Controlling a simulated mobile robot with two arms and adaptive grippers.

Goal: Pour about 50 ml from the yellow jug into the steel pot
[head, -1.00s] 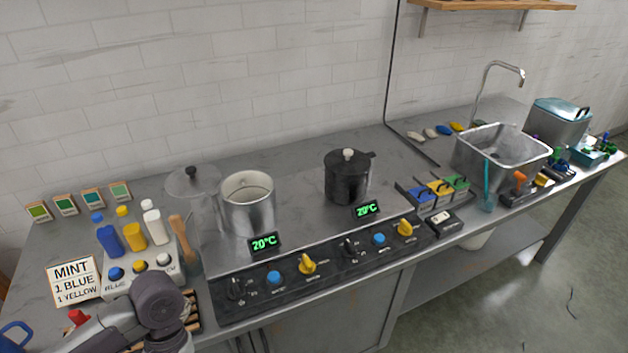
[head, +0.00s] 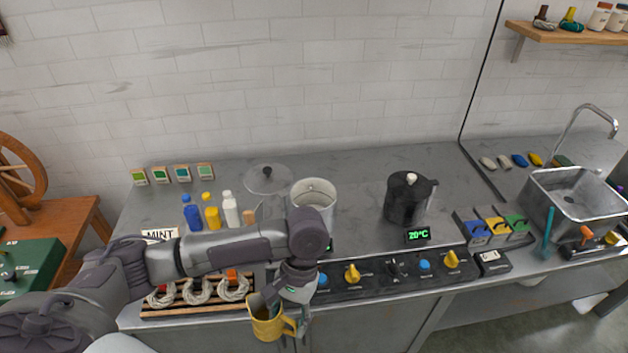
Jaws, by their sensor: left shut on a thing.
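The yellow jug (head: 266,321) hangs in front of the counter's front edge, below the level of the pot's rim. My left gripper (head: 287,308) is shut on it at its right side, where the handle is. The jug looks roughly upright; what is in it cannot be seen. The open steel pot (head: 316,194) stands on the counter behind my left arm, which hides its lower part. The jug is in front of the pot and a little to its left, apart from it. My right gripper does not show.
A black lidded pot (head: 407,199) stands right of the steel pot. The glass lid (head: 268,179) lies behind left. Blue, yellow and white bottles (head: 211,213) stand left. A knob panel (head: 390,276) runs along the front edge. White skeins (head: 200,291) lie on a wooden rack.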

